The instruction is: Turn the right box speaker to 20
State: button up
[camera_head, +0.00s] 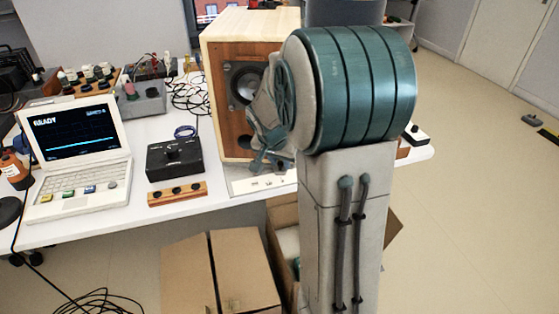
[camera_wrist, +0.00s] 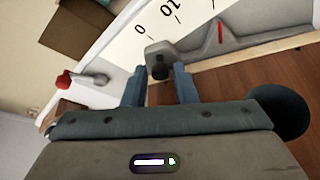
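The wooden box speaker (camera_head: 225,88), with a dark round cone (camera_head: 243,83), stands on the table, partly hidden behind my arm. My gripper (camera_head: 262,163) is low at the speaker's front, above a pale strip on the table. In the wrist view its two blue fingers (camera_wrist: 159,84) are apart, with a small black knob-like part (camera_wrist: 160,69) between or just beyond their tips. I cannot tell whether they touch it. A white scale (camera_wrist: 150,28) beyond shows 0 and 10. A grey piece with a red line (camera_wrist: 219,33) lies beside it. No 20 is visible.
Left of the speaker are a black box with a knob (camera_head: 174,158), a wooden strip with dark knobs (camera_head: 177,193) and a white laptop (camera_head: 80,150). Cables lie behind. Cardboard boxes (camera_head: 235,265) stand on the floor before the table. Floor at right is mostly clear.

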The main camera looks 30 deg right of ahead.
jog(key=p+v, duration=0.2)
jog(key=v, duration=1.2)
jog(key=shift+w, duration=0.1)
jog(key=s+a+r+n+y+p, duration=0.1)
jog(key=s+a+r+n+p, duration=0.3)
jog(key=s+p, duration=0.3)
jog(key=s+a+r+n+y+p, duration=0.2)
jog(key=s+a+r+n+p, duration=0.2)
jog(key=s, duration=0.6)
jog(key=a+n+p, duration=0.1)
jog(key=a+p, duration=0.1)
jog(key=shift+r+p, duration=0.35)
jog(key=shift+p, duration=0.05)
